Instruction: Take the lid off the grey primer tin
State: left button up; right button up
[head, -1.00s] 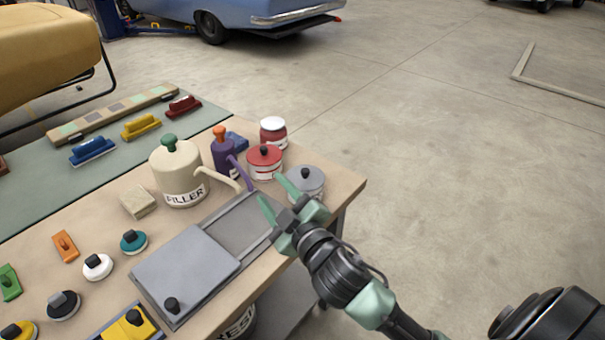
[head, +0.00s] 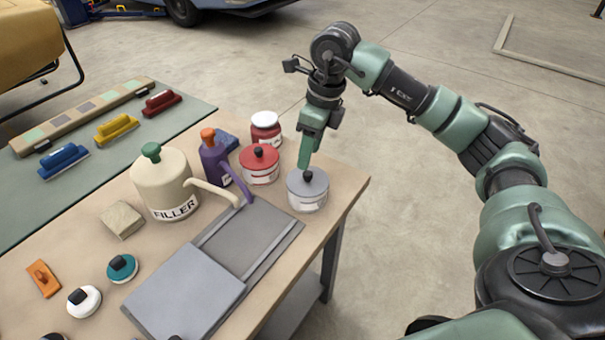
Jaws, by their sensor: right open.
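The grey primer tin (head: 307,197) stands upright near the right corner of the workbench. Its grey lid (head: 300,184) with a black knob (head: 308,176) sits on top. My right gripper (head: 305,165) points down just above the tin, its fingertips close to the knob. The fingers are open, and one hides most of the other from this angle. I cannot tell whether a finger touches the knob. My left gripper is not in view.
A red tin (head: 259,168) stands close to the left of the grey one, with a white-lidded red jar (head: 266,128) behind. A cream filler can (head: 166,186) and a purple can (head: 214,160) stand further left. A grey sliding-lid tray (head: 200,285) lies in front.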

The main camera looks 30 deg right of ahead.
aim_at(308, 173)
jog(key=shift+h, duration=0.3)
jog(key=f, duration=0.2)
jog(key=f+p, duration=0.1)
jog(key=f, duration=0.1)
jog(key=w+f+p, duration=0.1)
jog(key=f, duration=0.2)
jog(key=shift+w+d+f, duration=0.1)
jog(key=shift+d, duration=0.2)
jog(key=c, duration=0.9)
grip_shut()
